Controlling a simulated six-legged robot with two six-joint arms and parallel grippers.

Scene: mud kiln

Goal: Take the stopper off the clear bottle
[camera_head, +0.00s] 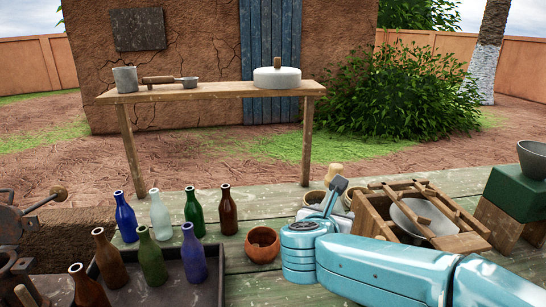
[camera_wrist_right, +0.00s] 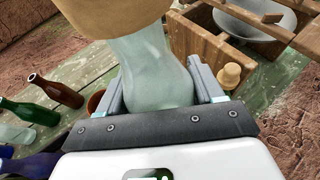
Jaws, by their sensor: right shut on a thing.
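The clear bottle (camera_wrist_right: 160,75), of pale greenish glass, is between the two fingers of my right gripper (camera_wrist_right: 165,92) in the right wrist view. The gripper is shut on its glass. A wide tan stopper (camera_wrist_right: 105,15) covers the bottle's upper end, partly cut off by the picture's edge. In the head view, my right gripper (camera_head: 330,192) is left of the wooden crate, and the bottle's glass is largely hidden there. A pale tan knob (camera_head: 333,172) shows just above the gripper; I cannot tell whether it is the stopper. My left gripper is not in view.
Several coloured bottles (camera_head: 193,208) stand at the left, some in a dark tray (camera_head: 205,290). A round brown bowl (camera_head: 262,245) stands nearby. The wooden crate (camera_head: 372,215) holds a pale bowl.

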